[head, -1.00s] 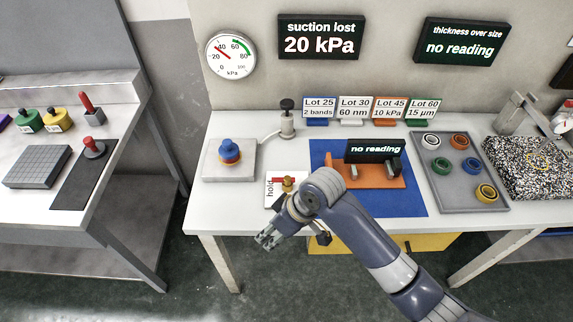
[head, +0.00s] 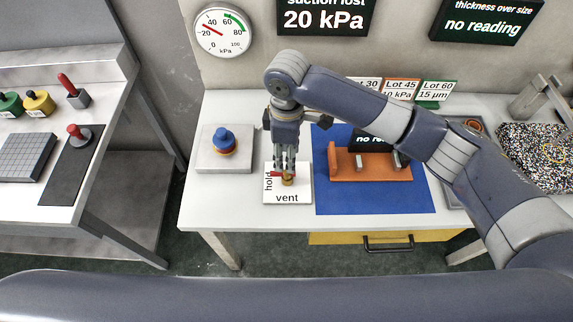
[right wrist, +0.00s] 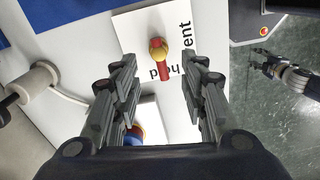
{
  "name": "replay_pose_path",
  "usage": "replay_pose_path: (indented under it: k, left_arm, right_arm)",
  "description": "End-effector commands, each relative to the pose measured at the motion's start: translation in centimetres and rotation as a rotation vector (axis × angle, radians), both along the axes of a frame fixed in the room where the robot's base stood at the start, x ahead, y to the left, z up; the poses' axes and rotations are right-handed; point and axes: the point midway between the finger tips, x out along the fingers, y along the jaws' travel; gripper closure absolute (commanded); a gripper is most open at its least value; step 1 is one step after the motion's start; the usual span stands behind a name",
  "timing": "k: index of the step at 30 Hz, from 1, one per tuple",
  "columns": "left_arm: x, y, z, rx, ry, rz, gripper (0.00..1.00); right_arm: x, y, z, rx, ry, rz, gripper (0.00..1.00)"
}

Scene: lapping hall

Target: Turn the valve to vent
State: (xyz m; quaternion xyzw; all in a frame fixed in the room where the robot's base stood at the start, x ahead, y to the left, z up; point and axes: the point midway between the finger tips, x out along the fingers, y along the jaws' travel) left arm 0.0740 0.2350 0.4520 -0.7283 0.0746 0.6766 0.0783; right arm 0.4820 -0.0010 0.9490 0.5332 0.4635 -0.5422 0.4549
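The valve (head: 288,181) has a brass body and a red lever and sits on a white card (head: 272,197) marked "hold" and "vent". Its red lever points toward "hold", left in the head view. In the right wrist view the valve (right wrist: 158,47) and lever lie between and just beyond the fingertips. My right gripper (head: 285,167) points down over the valve; it also shows in the right wrist view (right wrist: 158,72), fingers apart on either side. I cannot tell whether it touches the lever. My left gripper (right wrist: 268,66) shows small in the right wrist view, off the table; its opening is unclear.
The gauge (head: 223,31) reads about 20 kPa, and a sign (head: 323,16) says "20 kPa". A grey plate (head: 211,163) with a blue-topped part stands left of the card. A blue mat (head: 370,199) with an orange fixture (head: 372,173) lies right of it.

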Motion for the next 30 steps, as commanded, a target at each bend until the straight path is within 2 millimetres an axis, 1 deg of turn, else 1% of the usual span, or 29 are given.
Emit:
replay_pose_path:
  k: [1, 5, 10, 15, 23, 24, 29, 30]
  left_arm:
    - [-0.2, 0.1, 0.4, 0.002, 0.003, 0.0, 0.6]
    - [-0.1, 0.2, 0.8, 0.002, 0.001, 0.001, 0.6]
    - [1.1, 0.1, 1.2, 0.0, -0.016, 0.002, 0.6]
    - [2.3, 0.0, 1.4, -0.002, -0.035, 0.002, 0.6]
    - [1.9, 0.1, 1.3, -0.001, -0.03, 0.002, 0.6]
    - [1.7, 0.1, 1.3, -0.001, -0.027, 0.002, 0.6]
    - [1.2, 0.1, 1.3, 0.001, -0.02, 0.002, 0.6]
    - [1.2, 0.1, 1.3, 0.0, -0.018, 0.002, 0.6]
  right_arm:
    - [-0.1, -0.1, -1.0, -0.003, 0.003, -0.003, 0.6]
    - [-0.1, 0.0, -3.5, -0.002, 0.001, -0.002, 0.6]
    - [-0.1, 0.0, -6.0, 0.0, 0.0, -0.002, 0.6]
    - [-0.1, 0.0, -7.2, 0.001, -0.002, -0.001, 0.6]
    - [-0.1, 0.0, -7.4, 0.002, -0.002, -0.001, 0.6]
    - [-0.1, 0.0, -7.4, 0.002, -0.002, -0.001, 0.63]
    - [-0.1, 0.0, -7.4, 0.002, -0.002, -0.001, 0.99]
    - [-0.1, 0.0, -7.4, 0.002, -0.002, -0.001, 1.0]
